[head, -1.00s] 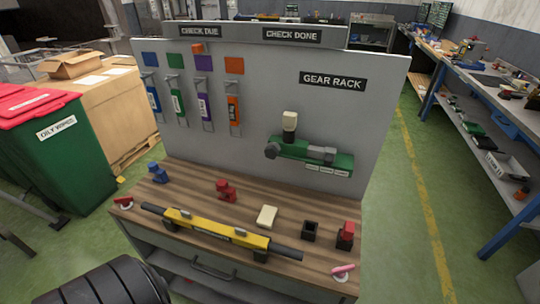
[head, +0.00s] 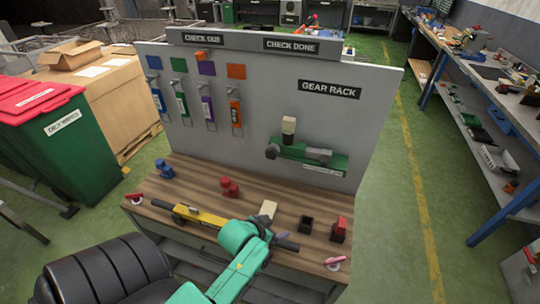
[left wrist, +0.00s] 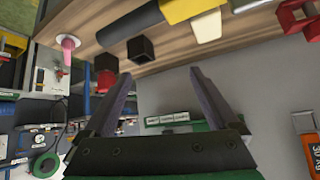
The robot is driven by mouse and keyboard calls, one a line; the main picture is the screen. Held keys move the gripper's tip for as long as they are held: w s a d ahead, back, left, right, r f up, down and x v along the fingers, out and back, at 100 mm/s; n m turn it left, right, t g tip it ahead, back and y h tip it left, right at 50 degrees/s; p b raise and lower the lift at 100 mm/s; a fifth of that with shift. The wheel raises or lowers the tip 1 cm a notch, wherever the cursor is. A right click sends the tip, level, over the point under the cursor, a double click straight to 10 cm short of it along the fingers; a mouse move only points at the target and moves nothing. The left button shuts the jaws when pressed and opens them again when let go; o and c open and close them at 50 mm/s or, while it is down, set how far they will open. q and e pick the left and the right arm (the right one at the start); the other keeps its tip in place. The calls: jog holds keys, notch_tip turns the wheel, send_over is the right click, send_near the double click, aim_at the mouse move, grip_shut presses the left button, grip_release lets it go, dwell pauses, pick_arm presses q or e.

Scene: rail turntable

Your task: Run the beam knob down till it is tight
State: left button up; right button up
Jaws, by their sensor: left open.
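A yellow beam (head: 200,216) with dark rod ends lies along the front of the wooden bench; in the left wrist view it shows at the top (left wrist: 190,8). My teal left arm covers its right part in the head view. A small grey piece (head: 192,211) sits on the beam; I cannot tell whether it is the beam knob. A green gear rack unit (head: 330,160) on the panel has a dark round knob (head: 272,152) at its left end. My left gripper (left wrist: 163,92) is open, with nothing between its fingers. My right gripper is not in view.
On the bench are a blue piece (head: 164,169), a red piece (head: 229,187), a cream block (head: 268,209), an empty black holder (head: 306,224) and a red piece in a holder (head: 340,229). A pink-handled piece (head: 335,262) is at the right corner. Coloured tags (head: 235,112) hang on the panel.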

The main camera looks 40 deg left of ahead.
pick_arm(q)
jog(key=w+a+r+n+t+y, duration=0.2)
jog(key=w+a+r+t+y, duration=0.15)
jog(key=a+t, duration=0.2)
jog(key=n+t+y, duration=0.1)
jog(key=t+y, duration=0.1)
jog(key=t, duration=0.1)
send_near(271, 155)
jog(key=b+x, duration=0.2)
jog(key=x, duration=0.1)
jog(key=b+x, duration=0.2)
jog(key=b, duration=0.1)
jog(key=b+x, duration=0.2)
jog(key=x, duration=0.1)
jog(key=shift+w+a+f, duration=0.15)
jog(key=shift+w+f, duration=0.2)
jog(key=shift+f, duration=0.05)
jog(key=shift+w+a+r+b, duration=0.1)
jog(key=shift+w+b, duration=0.2)
jog(key=shift+b, duration=0.05)
jog(key=shift+r, duration=0.15)
jog(key=shift+c, duration=0.3)
jog(key=c, duration=1.3)
